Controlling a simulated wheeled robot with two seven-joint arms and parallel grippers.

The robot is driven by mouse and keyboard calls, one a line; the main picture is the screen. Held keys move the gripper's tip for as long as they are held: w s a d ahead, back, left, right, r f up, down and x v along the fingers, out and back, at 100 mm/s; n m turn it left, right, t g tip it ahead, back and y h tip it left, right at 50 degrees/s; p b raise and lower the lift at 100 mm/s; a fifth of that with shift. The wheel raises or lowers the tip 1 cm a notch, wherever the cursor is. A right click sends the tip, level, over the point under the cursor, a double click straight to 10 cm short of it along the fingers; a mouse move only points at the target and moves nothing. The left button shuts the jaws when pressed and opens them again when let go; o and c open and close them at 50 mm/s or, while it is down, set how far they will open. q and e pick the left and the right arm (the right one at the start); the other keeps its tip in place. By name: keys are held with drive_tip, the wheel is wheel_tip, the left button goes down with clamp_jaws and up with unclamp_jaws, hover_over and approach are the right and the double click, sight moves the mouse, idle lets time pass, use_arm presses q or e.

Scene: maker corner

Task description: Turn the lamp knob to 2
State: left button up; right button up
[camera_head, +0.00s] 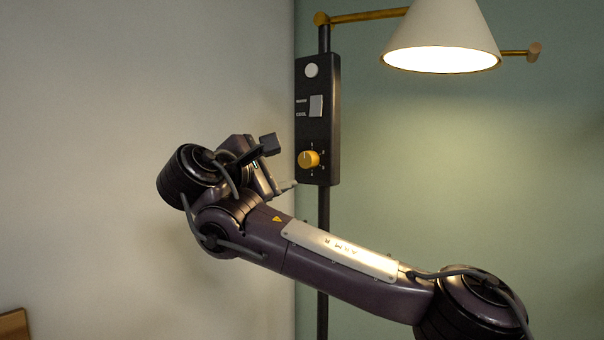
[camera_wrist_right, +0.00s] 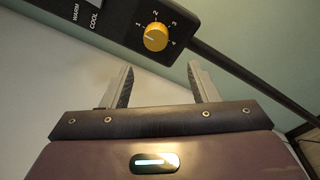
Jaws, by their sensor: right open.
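The yellow lamp knob (camera_head: 309,159) sits low on the black control panel (camera_head: 330,140) of the lamp's post. In the right wrist view the knob (camera_wrist_right: 155,38) shows numbers 1 to 4 around it. A pale pointer line lies on its left part, seemingly turned toward the left, away from the 2 at the top. My right gripper (camera_head: 280,167) is open and empty, just left of the knob and apart from it. In the right wrist view its two fingers (camera_wrist_right: 160,70) point toward the knob, which lies beyond their tips. My left gripper is out of view.
The panel also has a round white button (camera_head: 311,71) and a pale rocker switch (camera_head: 316,106), with WARM and COOL labels beside it. The lampshade (camera_head: 440,35) is lit above right. A wall (camera_head: 150,80) stands left of the post.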

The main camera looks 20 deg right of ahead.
sight(304, 161)
drive_tip(key=p+x, duration=0.1)
drive_tip(key=x, duration=0.1)
drive_tip(key=r+p+x, duration=0.1)
drive_tip(key=x, duration=0.1)
drive_tip(key=p+x, duration=0.1)
drive_tip(key=x, duration=0.1)
drive_tip(key=shift+s+d+r+p, duration=0.15)
drive_tip(key=shift+d+p, duration=0.15)
drive_tip(key=shift+d, duration=0.15)
drive_tip(key=shift+w+d, duration=0.3)
drive_tip(key=shift+w, duration=0.05)
drive_tip(key=c, duration=1)
drive_tip(key=shift+o, duration=0.2)
drive_tip(key=shift+f, duration=0.2)
